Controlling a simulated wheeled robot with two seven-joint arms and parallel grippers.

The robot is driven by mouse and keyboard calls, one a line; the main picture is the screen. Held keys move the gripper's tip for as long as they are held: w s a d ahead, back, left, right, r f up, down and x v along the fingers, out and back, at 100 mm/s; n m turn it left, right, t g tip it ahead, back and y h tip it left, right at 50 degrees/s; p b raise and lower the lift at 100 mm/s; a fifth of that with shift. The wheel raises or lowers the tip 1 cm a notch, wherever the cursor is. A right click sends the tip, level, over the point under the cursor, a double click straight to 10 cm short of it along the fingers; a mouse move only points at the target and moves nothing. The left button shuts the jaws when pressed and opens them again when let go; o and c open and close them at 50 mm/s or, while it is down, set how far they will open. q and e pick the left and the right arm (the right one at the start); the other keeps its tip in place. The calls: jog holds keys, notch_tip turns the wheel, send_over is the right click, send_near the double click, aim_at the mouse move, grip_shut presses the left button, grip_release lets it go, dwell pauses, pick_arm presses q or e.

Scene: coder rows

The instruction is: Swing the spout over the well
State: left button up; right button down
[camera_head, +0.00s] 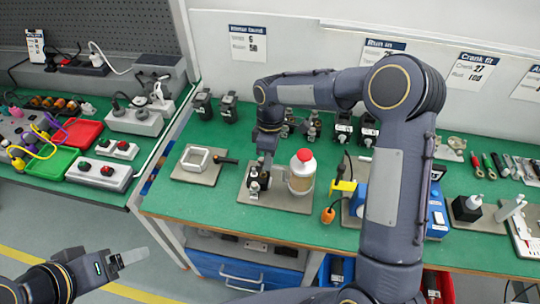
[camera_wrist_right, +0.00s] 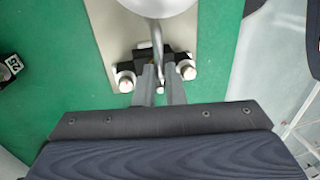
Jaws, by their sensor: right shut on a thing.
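My right gripper (camera_head: 264,172) reaches down to a grey plate (camera_head: 290,201) on the green bench. In the right wrist view its fingertips (camera_wrist_right: 161,72) are shut on the thin metal spout (camera_wrist_right: 157,36). The spout runs from under a pale round body at the top edge to the fingers. A black fixture (camera_wrist_right: 128,70) with round silver ends sits beneath the fingertips; I cannot tell whether it holds the well. A jar with a red cap (camera_head: 303,167) stands on the plate, right of the gripper. My left gripper (camera_head: 125,260) is away from the bench; its jaw gap is unclear.
A square grey frame (camera_head: 195,158) with a black handle lies on a plate to the left. A yellow and orange tool (camera_head: 338,188) lies right of the jar. Small black devices stand behind. Another bench with green (camera_head: 53,163) and red trays is at the left.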

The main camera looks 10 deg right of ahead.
dwell(0.5)
jog(key=c, duration=1.5)
grip_release()
notch_tip(320, 180, up, 8)
jog(key=w, duration=0.1)
jog(key=shift+w+d, duration=0.15)
jog(key=shift+d, duration=0.15)
jog(key=shift+f, duration=0.1)
jog(key=s+d+r+m+t, duration=0.2)
jog(key=s+d+r+m, duration=0.1)
jog(key=s+d+r, duration=0.3)
jog(key=s+f+m+t+y, duration=0.1)
jog(key=s+m+t, duration=0.4)
jog(key=s+m, duration=0.6)
jog(key=s+d+y, duration=0.1)
jog(key=s, duration=0.9)
jog(key=shift+s+f+m+t+y, duration=0.15)
jog(key=shift+f+m+t+y, duration=0.15)
jog(key=shift+y, duration=0.1)
